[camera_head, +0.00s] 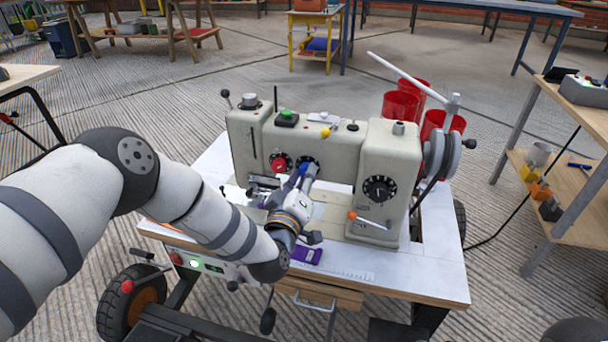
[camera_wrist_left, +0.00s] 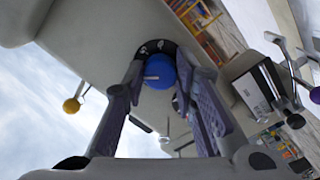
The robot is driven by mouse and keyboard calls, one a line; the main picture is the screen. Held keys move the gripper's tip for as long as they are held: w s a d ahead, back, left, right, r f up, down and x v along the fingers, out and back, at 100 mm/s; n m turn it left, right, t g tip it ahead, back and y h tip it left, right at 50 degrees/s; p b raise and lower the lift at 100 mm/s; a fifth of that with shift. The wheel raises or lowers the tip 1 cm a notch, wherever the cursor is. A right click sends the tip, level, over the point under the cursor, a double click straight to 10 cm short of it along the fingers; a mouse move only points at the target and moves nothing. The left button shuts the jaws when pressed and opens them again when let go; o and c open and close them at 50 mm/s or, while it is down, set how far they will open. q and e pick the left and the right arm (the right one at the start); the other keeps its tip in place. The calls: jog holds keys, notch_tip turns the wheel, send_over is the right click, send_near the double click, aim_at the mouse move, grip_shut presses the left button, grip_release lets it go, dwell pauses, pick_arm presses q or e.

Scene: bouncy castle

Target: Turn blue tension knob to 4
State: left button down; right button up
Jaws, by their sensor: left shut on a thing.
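The blue tension knob (camera_wrist_left: 157,72) is on the front of the cream sewing machine (camera_head: 335,150), with a black dial (camera_wrist_left: 157,46) behind it. A short pale pointer mark shows on the knob, but I cannot read which number it faces. My left gripper (camera_head: 302,170) reaches the machine front at this dial. In the left wrist view, my left gripper (camera_wrist_left: 160,78) has a finger on either side of the blue knob and is shut on it. My right gripper is not in view.
A red knob (camera_head: 281,162) sits just left of the gripper. A large black dial (camera_head: 380,188) and an orange-tipped lever (camera_head: 352,215) are to the right. A purple item (camera_head: 307,255) lies on the white table (camera_head: 420,275). A shelf (camera_head: 575,190) stands at right.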

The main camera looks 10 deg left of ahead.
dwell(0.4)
pick_arm(q)
jog(key=shift+a, duration=0.1)
jog(key=c, duration=1.3)
grip_release()
jog(key=s, duration=1.2)
jog(key=shift+a, duration=0.15)
